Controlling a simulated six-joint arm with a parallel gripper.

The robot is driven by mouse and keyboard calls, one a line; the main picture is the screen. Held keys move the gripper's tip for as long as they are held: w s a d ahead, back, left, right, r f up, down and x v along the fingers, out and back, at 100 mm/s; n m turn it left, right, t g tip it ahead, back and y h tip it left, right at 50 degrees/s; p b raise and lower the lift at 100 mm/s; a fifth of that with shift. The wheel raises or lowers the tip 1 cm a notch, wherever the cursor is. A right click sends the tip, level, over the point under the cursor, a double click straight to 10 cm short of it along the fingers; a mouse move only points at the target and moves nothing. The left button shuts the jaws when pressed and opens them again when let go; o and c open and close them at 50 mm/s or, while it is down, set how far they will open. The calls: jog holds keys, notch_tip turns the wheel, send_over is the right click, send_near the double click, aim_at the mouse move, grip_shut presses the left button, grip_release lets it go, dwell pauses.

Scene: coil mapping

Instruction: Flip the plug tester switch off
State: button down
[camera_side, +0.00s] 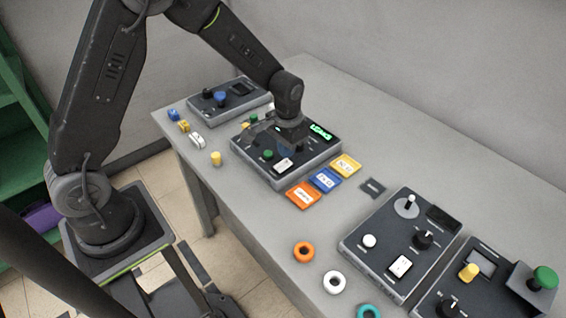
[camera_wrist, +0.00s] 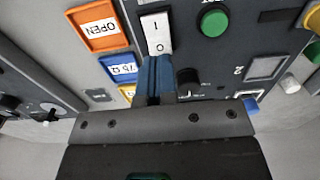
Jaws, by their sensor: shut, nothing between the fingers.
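A dark control box (camera_side: 282,183) with a lit green display stands on the table under my gripper (camera_side: 276,148). I cannot read a label that names it as the plug tester. Its white rocker switch (camera_wrist: 156,33) is marked I and O; it also shows at the box's front in the side view (camera_side: 282,165). My gripper's blue fingers (camera_wrist: 155,62) are together and empty, with the tips at the O end of the switch. I cannot tell whether they touch it, nor which way the rocker is tilted.
A green button (camera_wrist: 214,23) and a black knob (camera_wrist: 188,82) are close to the fingers. Orange (camera_side: 303,194), blue (camera_side: 326,179) and yellow cards lie beside the box. Other boxes (camera_side: 402,243) stand to the right. Coloured rings (camera_side: 334,282) lie near the front edge.

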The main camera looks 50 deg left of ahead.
aim_at(286, 162)
jog(key=shift+f, duration=1.3)
dwell(1.1)
jog(key=shift+r, duration=3.55)
jog(key=shift+s+r, duration=0.1)
jog(key=shift+r, duration=0.2)
jog(key=s+r+t, duration=0.3)
jog(key=s+r, duration=0.5)
jog(key=r, duration=0.4)
jog(key=s+r+t, duration=0.2)
jog(key=s+r, duration=0.3)
jog(key=s, duration=0.8)
jog(key=shift+s+d+t, duration=0.15)
jog(key=shift+d+t, duration=0.15)
jog(key=shift+d, duration=0.15)
